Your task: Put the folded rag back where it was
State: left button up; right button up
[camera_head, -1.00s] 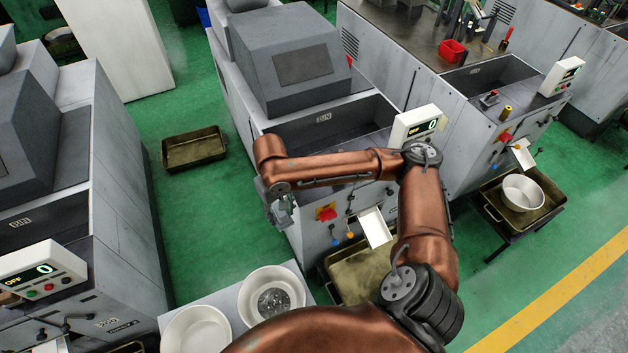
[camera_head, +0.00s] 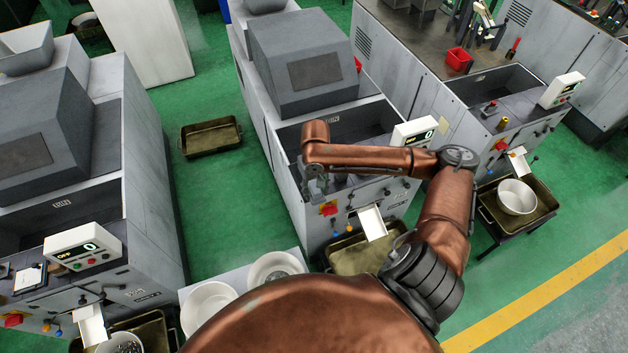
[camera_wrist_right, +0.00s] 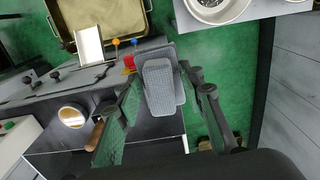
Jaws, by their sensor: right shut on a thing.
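My right gripper (camera_head: 316,190) hangs at the front left corner of the middle machine (camera_head: 300,215), above its red switch. In the right wrist view, the fingers of my right gripper (camera_wrist_right: 163,108) are closed on a grey, textured folded rag (camera_wrist_right: 158,85). The rag is held above the machine's front edge, with green floor beyond it. In the head view the rag is too small and covered to make out. My left gripper is not in view.
The middle machine has an open trough, a white control box (camera_head: 413,131) and a white chute (camera_head: 372,222) over a brass tray (camera_head: 350,256). White bowls (camera_head: 206,306) stand on a pale table to the left. In the right wrist view a wooden handle (camera_wrist_right: 95,135) lies in the trough.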

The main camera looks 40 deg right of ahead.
jog(key=w+d+f, duration=0.2)
jog(key=w, duration=0.1)
jog(key=w+d+f, duration=0.2)
jog(key=w+f, duration=0.1)
jog(key=w+d+f, duration=0.3)
jog(key=w, duration=0.1)
jog(key=shift+d+f+b, duration=0.1)
jog(key=shift+f+b, duration=0.15)
jog(key=shift+b, duration=0.05)
jog(key=shift+w+d+f, duration=0.25)
jog(key=shift+d+f, duration=0.05)
jog(key=shift+f, duration=0.4)
notch_tip(320, 180, down, 3)
jog(key=shift+r, duration=0.1)
jog(key=o, duration=1.1)
